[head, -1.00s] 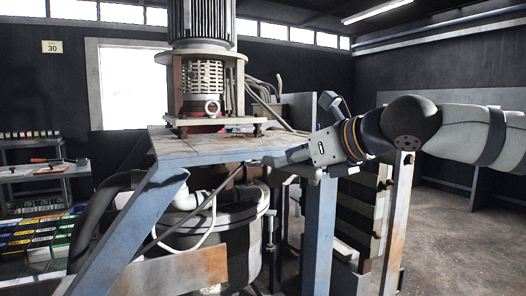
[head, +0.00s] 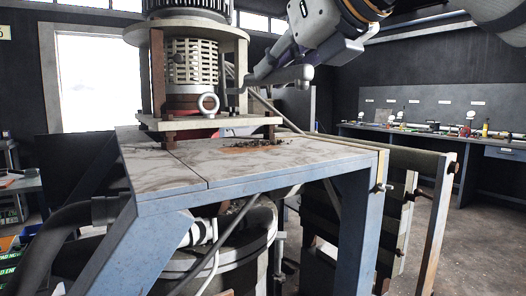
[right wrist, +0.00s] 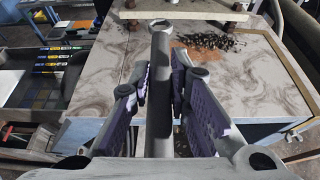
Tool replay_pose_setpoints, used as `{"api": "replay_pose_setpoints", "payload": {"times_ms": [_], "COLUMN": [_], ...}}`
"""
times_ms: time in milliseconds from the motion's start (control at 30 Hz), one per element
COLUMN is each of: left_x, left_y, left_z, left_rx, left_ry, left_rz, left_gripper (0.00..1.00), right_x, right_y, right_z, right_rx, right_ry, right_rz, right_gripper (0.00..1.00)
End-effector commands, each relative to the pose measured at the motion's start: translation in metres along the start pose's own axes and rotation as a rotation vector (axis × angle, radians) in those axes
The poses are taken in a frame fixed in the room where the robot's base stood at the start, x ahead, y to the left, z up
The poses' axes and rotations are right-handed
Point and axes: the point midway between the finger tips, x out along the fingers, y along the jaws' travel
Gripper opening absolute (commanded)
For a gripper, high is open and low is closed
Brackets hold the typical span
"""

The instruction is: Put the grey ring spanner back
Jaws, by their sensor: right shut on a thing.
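The grey ring spanner (right wrist: 161,75) stands out lengthwise between the fingers of my right gripper (right wrist: 160,90) in the right wrist view. Its ring end points away from the wrist, over the marbled top plate (right wrist: 120,75). The purple-padded fingers are shut on its shaft. In the head view my right gripper (head: 272,74) hangs in from the upper right, above the plate and right of the motor stand. There the spanner is hard to tell from the grey fingers. My left gripper is not in view.
The motor stand (head: 195,124) with a ring bolt (head: 208,104) rises from the plate. Dark debris (head: 250,143) lies on the plate. The blue frame (head: 355,225) bears it. A workbench (head: 440,136) with small tools runs along the back right wall.

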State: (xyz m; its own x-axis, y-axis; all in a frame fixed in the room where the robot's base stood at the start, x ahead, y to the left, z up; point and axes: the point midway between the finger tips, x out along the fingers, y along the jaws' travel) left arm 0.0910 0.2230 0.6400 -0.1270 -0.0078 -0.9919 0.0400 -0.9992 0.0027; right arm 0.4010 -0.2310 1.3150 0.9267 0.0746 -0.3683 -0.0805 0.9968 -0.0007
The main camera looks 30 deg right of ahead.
Motion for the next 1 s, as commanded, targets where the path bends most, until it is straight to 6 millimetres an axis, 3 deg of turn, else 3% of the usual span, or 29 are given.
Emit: {"api": "replay_pose_setpoints", "payload": {"times_ms": [267, 433, 667, 800, 1000], "left_x": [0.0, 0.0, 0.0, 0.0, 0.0], "left_y": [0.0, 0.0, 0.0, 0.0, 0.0], "left_z": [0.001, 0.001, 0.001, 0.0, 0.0], "left_rx": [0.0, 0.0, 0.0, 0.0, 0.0], "left_ry": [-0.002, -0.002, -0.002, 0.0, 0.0], "left_rz": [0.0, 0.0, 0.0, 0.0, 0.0], "left_gripper": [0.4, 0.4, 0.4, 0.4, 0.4], "right_x": [0.066, 0.102, 0.126, 0.133, 0.134], "right_y": [-0.061, -0.084, -0.1, -0.098, -0.098], "right_z": [-0.014, -0.041, -0.063, -0.083, -0.085], "right_rx": [0.005, 0.003, 0.001, 0.0, 0.001], "right_ry": [0.002, 0.003, 0.003, 0.0, -0.002], "right_rz": [-0.004, -0.001, -0.001, 0.0, -0.001], "right_gripper": [0.0, 0.0, 0.0, 0.0, 0.0]}}
